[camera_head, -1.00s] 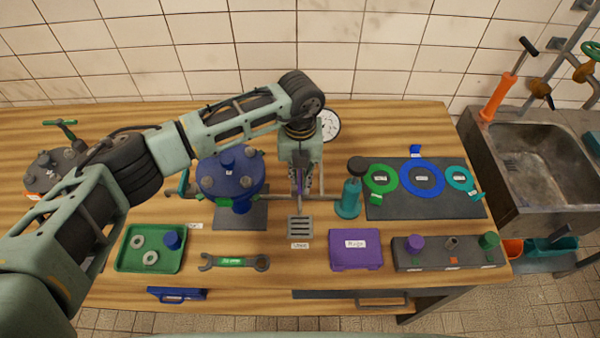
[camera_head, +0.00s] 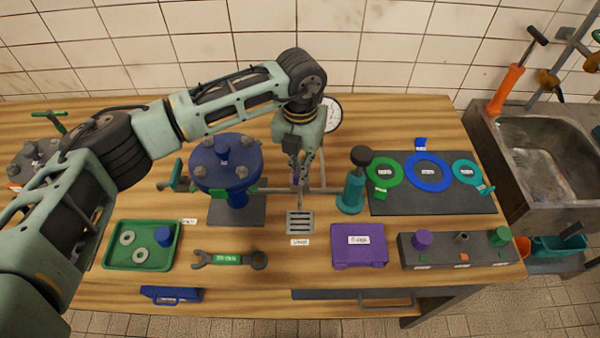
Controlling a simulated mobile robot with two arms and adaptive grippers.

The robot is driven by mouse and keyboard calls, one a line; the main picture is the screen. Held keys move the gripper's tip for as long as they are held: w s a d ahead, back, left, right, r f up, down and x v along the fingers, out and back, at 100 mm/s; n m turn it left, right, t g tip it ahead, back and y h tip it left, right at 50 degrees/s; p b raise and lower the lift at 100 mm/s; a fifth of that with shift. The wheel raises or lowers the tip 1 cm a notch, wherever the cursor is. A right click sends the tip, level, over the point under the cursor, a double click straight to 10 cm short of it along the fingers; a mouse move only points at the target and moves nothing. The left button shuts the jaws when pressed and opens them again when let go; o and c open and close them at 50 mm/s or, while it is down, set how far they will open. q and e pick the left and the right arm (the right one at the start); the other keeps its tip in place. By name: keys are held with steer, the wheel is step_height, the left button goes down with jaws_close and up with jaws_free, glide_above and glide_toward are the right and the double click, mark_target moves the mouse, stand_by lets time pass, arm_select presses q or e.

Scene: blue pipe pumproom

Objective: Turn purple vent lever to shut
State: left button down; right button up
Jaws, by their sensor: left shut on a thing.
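The purple vent lever (camera_head: 295,176) shows only as a small purple patch between the fingers of my left gripper (camera_head: 300,180). The gripper points down and is shut on the lever, above the thin grey pipe (camera_head: 325,190) and behind the floor grate (camera_head: 299,222). The fingers hide most of the lever, so its exact angle cannot be told. My right gripper is not in view.
A blue flanged vessel (camera_head: 226,165) stands just left of the gripper. A teal pump-like bottle (camera_head: 352,190) with a black knob stands to the right. A round gauge (camera_head: 331,114) is partly hidden behind my arm. A purple box (camera_head: 358,246) lies in front.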

arm_select(q)
steer(key=m+b, duration=0.2)
steer(key=b, duration=0.1)
steer(key=m+b, duration=0.6)
steer(key=b, duration=0.1)
steer(key=shift+f, duration=0.25)
steer(key=m+b, duration=0.2)
steer(key=m, duration=0.1)
steer(key=shift+r+m+b, duration=0.1)
steer(key=shift+m+b, duration=0.25)
steer(key=shift+m, duration=0.05)
steer(key=shift+r+m+b, duration=0.1)
steer(key=shift+m+b, duration=0.5)
steer(key=shift+m, duration=0.7)
steer(key=shift+r, duration=0.1)
steer(key=c, duration=1.8)
jaws_free()
steer(key=shift+c, duration=0.2)
step_height(320, 180, up, 12)
